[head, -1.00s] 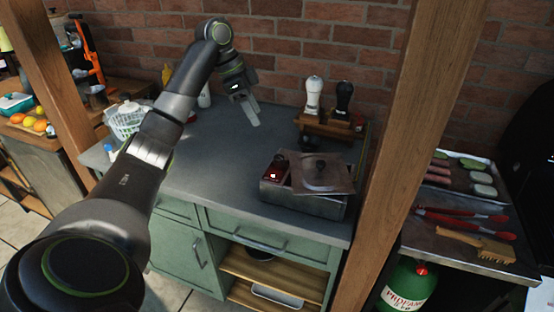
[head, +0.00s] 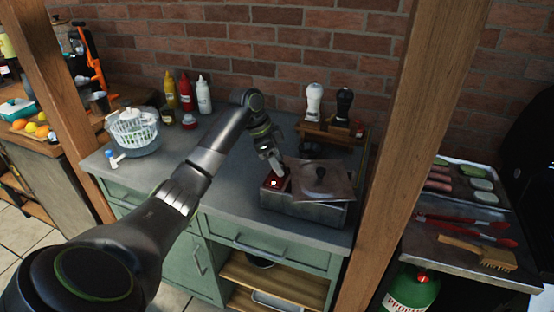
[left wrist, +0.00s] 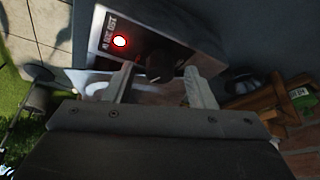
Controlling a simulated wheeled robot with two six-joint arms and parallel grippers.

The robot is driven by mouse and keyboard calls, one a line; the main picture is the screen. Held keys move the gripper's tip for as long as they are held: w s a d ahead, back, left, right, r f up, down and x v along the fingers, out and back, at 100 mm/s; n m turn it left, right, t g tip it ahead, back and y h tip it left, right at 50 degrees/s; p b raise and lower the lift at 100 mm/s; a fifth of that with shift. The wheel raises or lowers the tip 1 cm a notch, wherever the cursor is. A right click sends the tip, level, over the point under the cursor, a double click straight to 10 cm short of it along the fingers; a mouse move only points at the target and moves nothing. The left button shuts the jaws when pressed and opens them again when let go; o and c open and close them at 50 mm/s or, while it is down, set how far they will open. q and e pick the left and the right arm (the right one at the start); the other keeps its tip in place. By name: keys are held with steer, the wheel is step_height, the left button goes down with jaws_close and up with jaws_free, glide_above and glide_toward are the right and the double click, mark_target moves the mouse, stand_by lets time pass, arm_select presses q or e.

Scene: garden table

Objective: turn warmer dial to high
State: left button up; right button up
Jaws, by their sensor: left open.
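The warmer (head: 300,204) is a grey metal box with a lid (head: 320,180) on the counter. Its left end has a dark panel with a red glow (head: 272,183). In the left wrist view, the panel (left wrist: 108,28) carries a lit red lamp (left wrist: 120,42) and a black round dial (left wrist: 159,66). My left gripper (head: 277,165) is open just above the panel. In the left wrist view its two fingers appear on either side of the dial; I cannot tell whether they touch it. The dial's pointer setting is not readable. My right gripper is out of view.
White and black shakers (head: 314,102) stand in a wooden rack (head: 325,133) behind the warmer. A wooden post (head: 425,130) rises to its right. Sauce bottles (head: 186,92) and a white basket (head: 134,130) stand at the left back. The counter's left middle is clear.

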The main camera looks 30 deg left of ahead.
arm_select(q)
steer(key=shift+c, duration=0.3)
steer(key=c, duration=0.9)
steer(key=shift+r, duration=0.15)
steer(key=shift+w+m+g+p, duration=0.1)
steer(key=shift+m+g+p, duration=0.3)
steer(key=shift+m, duration=0.4)
steer(key=o, duration=1)
steer(key=shift+c, duration=0.2)
